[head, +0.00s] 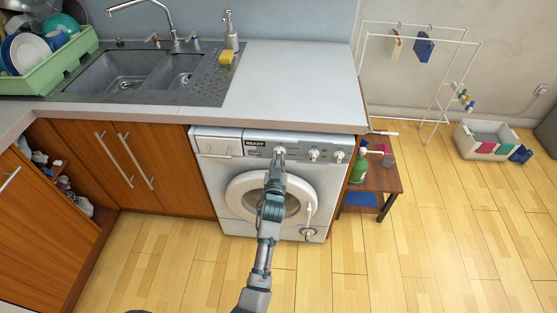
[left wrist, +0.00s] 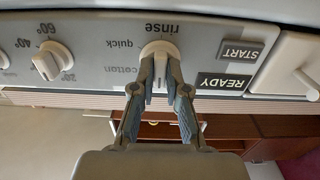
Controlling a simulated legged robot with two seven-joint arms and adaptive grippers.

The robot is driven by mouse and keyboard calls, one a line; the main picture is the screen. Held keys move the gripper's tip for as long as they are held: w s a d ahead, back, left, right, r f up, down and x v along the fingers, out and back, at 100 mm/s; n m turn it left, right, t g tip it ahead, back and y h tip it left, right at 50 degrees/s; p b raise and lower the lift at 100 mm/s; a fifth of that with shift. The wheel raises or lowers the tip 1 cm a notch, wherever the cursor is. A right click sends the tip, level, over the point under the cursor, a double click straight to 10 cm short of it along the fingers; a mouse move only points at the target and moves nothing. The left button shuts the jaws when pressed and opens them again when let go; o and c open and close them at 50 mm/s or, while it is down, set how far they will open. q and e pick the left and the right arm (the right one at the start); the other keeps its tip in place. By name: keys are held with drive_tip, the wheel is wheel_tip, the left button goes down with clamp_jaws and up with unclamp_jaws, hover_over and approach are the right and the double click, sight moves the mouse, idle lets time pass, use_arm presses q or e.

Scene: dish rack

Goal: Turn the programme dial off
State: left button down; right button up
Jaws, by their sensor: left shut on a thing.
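The programme dial (left wrist: 160,49) is a white knob on the washing machine's grey panel, with the words rinse, quick and cotton printed around it. The left wrist view shows the panel upside down. My left gripper (left wrist: 161,78) is shut on the dial, with a finger on each side. I cannot tell for sure which word the dial points at. In the head view my left gripper (head: 278,160) reaches up to the panel of the white washing machine (head: 222,178) and largely covers the dial. My right gripper is not in view.
A temperature knob (left wrist: 47,64) sits beside the dial, and a READY display (left wrist: 222,85) and START label (left wrist: 240,52) are on its other side. The worktop (head: 290,75) overhangs the machine. A small wooden table (head: 380,180) with bottles stands to the right.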

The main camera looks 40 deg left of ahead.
use_arm(q)
drive_tip(key=shift+f, duration=0.55)
drive_tip(key=c, duration=1.2)
unclamp_jaws()
drive_tip(key=shift+r, duration=0.2)
drive_tip(key=shift+r, duration=0.1)
drive_tip(key=shift+s+d, duration=0.1)
drive_tip(key=v, duration=0.7)
drive_tip(key=shift+d, duration=0.1)
